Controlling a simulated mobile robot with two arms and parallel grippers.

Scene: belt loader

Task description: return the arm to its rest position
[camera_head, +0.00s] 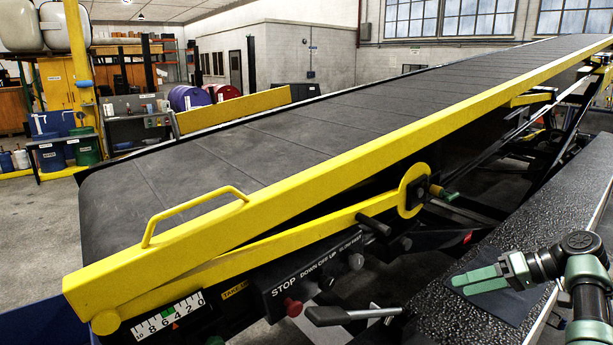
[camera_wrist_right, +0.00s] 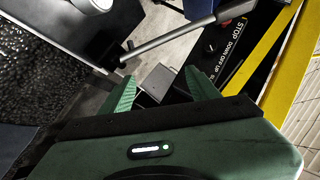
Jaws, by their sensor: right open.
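My right gripper (camera_head: 461,285) is at the lower right of the head view, above a black textured deck (camera_head: 555,212) beside the belt loader. Its green jaws are apart and empty. In the wrist view the two green fingers of this gripper (camera_wrist_right: 161,85) stand apart with nothing between them. My right arm comes in from the right edge of the head view. My left gripper does not show.
A metal lever (camera_head: 350,315) sticks out left of my right gripper, and it crosses the wrist view (camera_wrist_right: 170,40). Left of it is a control panel (camera_head: 310,275) marked STOP with a red knob (camera_head: 293,307). The yellow rail (camera_head: 340,180) and belt (camera_head: 240,150) rise to the right.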

